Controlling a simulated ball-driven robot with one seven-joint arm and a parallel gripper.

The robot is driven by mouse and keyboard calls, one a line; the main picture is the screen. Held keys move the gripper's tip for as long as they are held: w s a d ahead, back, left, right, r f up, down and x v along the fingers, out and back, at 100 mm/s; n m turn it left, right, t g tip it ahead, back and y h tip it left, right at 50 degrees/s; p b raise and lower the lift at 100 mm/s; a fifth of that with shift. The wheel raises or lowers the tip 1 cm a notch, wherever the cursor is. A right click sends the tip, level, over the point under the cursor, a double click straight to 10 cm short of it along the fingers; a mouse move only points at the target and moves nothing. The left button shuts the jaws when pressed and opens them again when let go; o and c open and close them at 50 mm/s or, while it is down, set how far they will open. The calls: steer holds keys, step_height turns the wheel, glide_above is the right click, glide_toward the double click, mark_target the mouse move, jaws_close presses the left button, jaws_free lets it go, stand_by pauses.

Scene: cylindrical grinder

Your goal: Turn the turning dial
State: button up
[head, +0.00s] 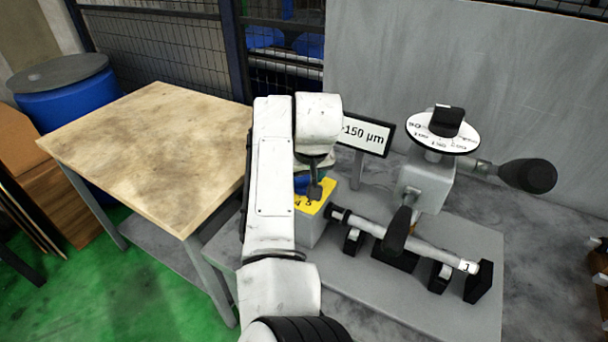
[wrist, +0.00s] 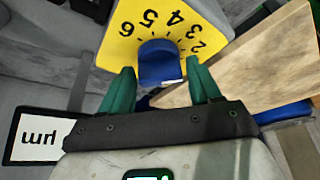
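The turning dial (wrist: 160,60) is a blue knob on a yellow plate (wrist: 122,42) with black numbers; 2 to 6 can be read. A white mark shows on the knob's near edge. My gripper (wrist: 161,74) is open, with its green fingers on either side of the knob and a visible gap at each side. I cannot tell how far the fingertips are above the plate. In the head view the yellow plate (head: 318,201) tops a grey box, and my arm hides most of the knob.
A grey bench holds a rod (head: 432,248) on black supports. A grey post carries a round white dial (head: 455,139) and black-knobbed handles (head: 528,175). A "150 µm" display (head: 366,133) stands behind the box. A wooden table (head: 160,150) is at left.

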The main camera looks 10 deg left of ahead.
steer(key=c, duration=0.7)
steer(key=shift+r+p, duration=0.1)
steer(key=shift+p, duration=0.2)
steer(key=shift+d+n+p, duration=0.1)
steer(key=shift+n+p, duration=0.2)
steer(key=shift+n, duration=0.1)
steer(key=shift+r+n+g+y+p, duration=0.1)
steer(key=shift+n+g+y+p, duration=0.3)
steer(key=shift+n+p, duration=0.6)
steer(key=shift+w+f+n+g+y+p, duration=0.15)
steer(key=shift+n+y+p, duration=0.1)
steer(key=shift+n+p, duration=0.4)
steer(key=shift+f+n+g+y+p, duration=0.2)
steer(key=shift+n+p, duration=0.25)
steer(key=shift+n, duration=0.4)
steer(key=shift+r, duration=0.15)
steer(key=o, duration=1)
